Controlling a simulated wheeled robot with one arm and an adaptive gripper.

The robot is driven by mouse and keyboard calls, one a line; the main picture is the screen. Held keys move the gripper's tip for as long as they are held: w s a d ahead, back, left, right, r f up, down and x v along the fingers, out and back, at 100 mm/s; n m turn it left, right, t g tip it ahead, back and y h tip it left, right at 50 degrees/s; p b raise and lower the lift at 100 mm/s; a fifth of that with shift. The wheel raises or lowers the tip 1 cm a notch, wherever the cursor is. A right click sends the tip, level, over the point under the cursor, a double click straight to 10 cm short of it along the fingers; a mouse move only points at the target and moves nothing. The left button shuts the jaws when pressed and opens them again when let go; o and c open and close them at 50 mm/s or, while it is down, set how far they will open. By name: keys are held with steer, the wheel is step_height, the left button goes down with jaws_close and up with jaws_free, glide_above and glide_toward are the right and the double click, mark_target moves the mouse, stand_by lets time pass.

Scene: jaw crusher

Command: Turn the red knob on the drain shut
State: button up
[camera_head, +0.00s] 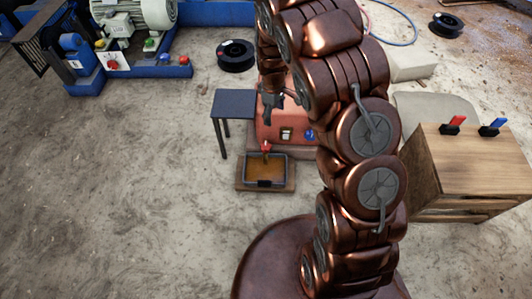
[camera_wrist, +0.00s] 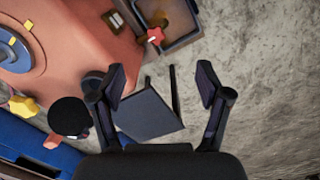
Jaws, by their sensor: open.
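The red knob (camera_head: 266,146) sits on the drain at the front of the orange-red machine (camera_head: 270,124). A dark tray (camera_head: 265,184) holding brown liquid lies below it on a wooden board. In the wrist view the red knob (camera_wrist: 155,36) shows near the top, beside the tray's edge (camera_wrist: 187,39). My gripper (camera_head: 272,104) hangs above the machine's left side, close to the small dark table. In the wrist view my gripper (camera_wrist: 161,72) is open and empty, apart from the knob. The drain's body is mostly hidden.
The small dark table (camera_head: 233,103) stands left of the machine and shows between my fingers in the wrist view. A wooden cabinet (camera_head: 468,160) stands right.

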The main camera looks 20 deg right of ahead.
steer(key=n+b, duration=0.2)
steer(key=b, duration=0.4)
glide_above(266, 146)
step_height(266, 146, down, 17)
steer(key=shift+r, duration=0.15)
steer(key=shift+f+b, duration=1.15)
steer(key=shift+f, duration=2.75)
steer(key=c, duration=1.1)
